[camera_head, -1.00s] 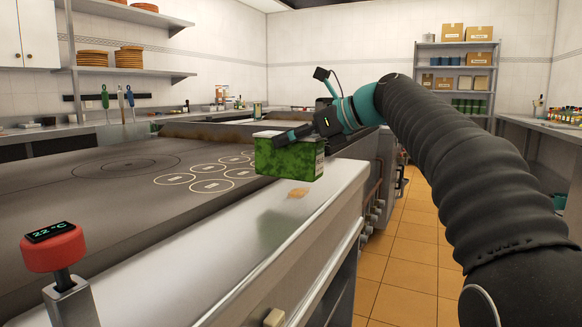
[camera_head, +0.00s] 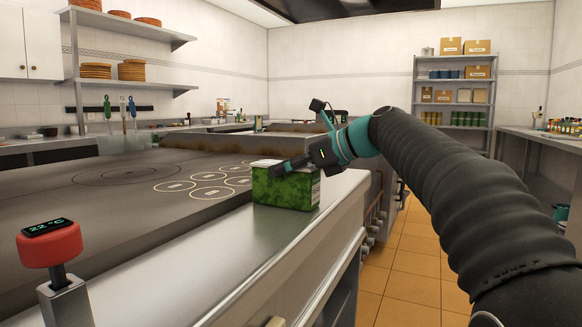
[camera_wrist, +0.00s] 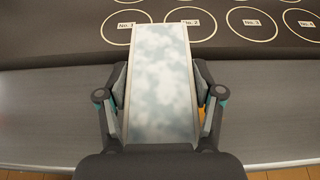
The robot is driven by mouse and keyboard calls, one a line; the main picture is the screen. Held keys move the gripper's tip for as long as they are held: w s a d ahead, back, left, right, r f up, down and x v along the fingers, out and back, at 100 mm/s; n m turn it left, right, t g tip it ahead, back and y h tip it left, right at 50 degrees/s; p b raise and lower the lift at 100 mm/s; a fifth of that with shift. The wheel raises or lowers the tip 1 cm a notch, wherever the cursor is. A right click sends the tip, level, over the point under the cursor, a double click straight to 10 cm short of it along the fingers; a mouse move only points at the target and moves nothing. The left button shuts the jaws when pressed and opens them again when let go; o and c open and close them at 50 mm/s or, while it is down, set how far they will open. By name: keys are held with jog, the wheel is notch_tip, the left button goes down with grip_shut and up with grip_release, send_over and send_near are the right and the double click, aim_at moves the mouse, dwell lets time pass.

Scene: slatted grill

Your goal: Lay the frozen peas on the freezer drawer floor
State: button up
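A green box (camera_head: 286,189) with a pale lid, which looks like the frozen peas, is on the steel counter edge strip beside the cooking plate, with no gap visible under it. In the wrist view its frosty white top (camera_wrist: 158,85) fills the middle. My gripper (camera_head: 279,169) reaches over the box from the right. In the wrist view my gripper (camera_wrist: 160,82) has one finger along each long side of the box, seemingly against it. The box's underside is hidden. No freezer drawer shows in either view.
A dark griddle plate (camera_head: 130,195) with printed circles lies left of the box. A red knob (camera_head: 50,244) with a 22 °C display stands at the front left. The steel strip (camera_head: 200,260) in front of the box is clear. Tiled floor (camera_head: 410,260) is open at right.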

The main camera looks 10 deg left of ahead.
jog(key=shift+o, duration=1)
jog(key=shift+r, duration=0.15)
jog(key=shift+s+d+r, duration=0.1)
jog(key=shift+d+r, duration=0.05)
jog(key=shift+d, duration=0.1)
jog(key=p+v, duration=0.1)
jog(key=v, duration=1)
jog(key=shift+d+p, duration=0.25)
jog(key=shift+p, duration=0.05)
jog(key=shift+s, duration=0.2)
jog(key=s+d+f+n+h, duration=0.4)
jog(key=s+f+n, duration=0.3)
jog(key=s+f, duration=0.2)
jog(key=s+d+f+n+h, duration=0.4)
jog(key=s+d+f+n, duration=0.2)
jog(key=s+f, duration=0.4)
jog(key=s+d+f+n+t+h, duration=0.1)
jog(key=s+d+f+n+h, duration=0.3)
jog(key=f, duration=1.2)
jog(key=s+d+n, duration=0.1)
jog(key=s+n, duration=0.3)
jog(key=s, duration=0.2)
jog(key=shift+n+h, duration=0.3)
jog(key=shift+n, duration=0.1)
